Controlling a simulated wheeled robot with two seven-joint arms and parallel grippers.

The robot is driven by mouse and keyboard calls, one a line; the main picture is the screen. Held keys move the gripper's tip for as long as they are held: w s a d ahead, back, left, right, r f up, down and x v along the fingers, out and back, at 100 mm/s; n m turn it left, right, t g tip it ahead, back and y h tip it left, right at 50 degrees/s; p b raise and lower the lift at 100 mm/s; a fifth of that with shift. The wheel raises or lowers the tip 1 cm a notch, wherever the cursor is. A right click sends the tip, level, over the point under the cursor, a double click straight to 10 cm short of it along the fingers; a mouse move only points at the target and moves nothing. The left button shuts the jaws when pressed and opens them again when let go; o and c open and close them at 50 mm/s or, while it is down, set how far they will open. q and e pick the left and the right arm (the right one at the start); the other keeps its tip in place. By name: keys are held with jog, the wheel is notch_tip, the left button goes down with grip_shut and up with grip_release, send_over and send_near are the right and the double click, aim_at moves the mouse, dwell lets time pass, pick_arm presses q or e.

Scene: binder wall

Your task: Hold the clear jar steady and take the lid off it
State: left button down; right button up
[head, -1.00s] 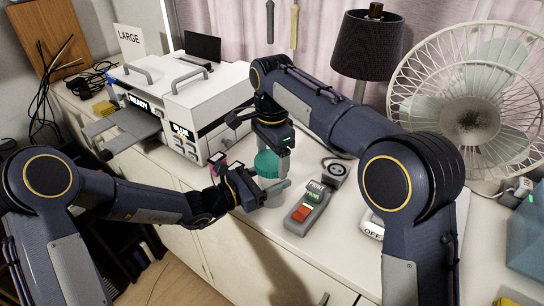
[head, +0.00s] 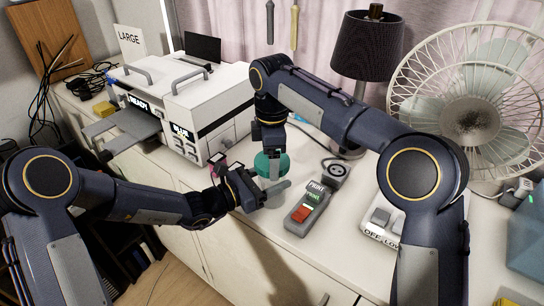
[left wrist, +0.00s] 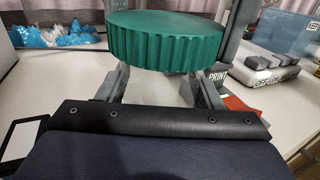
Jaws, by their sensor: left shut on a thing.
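The round green ribbed lid (head: 266,166) is on top of the clear jar (left wrist: 160,88), seen in the left wrist view. The lid also shows there (left wrist: 165,42), level above my left fingers. My left gripper (head: 272,194) is shut on the jar below the lid. The jar is mostly hidden in the head view. My right gripper (head: 271,160) comes down from above at the lid, one finger in front of it. In the left wrist view grey finger parts flank the lid; whether they press on it is unclear.
A grey PRINT control with a red button (head: 307,208) stands close right of the jar. A white switch box (head: 382,222), a lamp (head: 367,45) and a fan (head: 470,115) are farther right. A white machine (head: 185,105) stands at the left. The counter's front edge is near.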

jog(key=n, duration=0.9)
jog(key=shift+n, duration=0.4)
jog(key=shift+r, duration=0.15)
jog(key=shift+r, duration=1)
jog(key=shift+r, duration=0.1)
jog(key=shift+r, duration=1.9)
pick_arm(q)
jog(key=shift+c, duration=1.6)
grip_release()
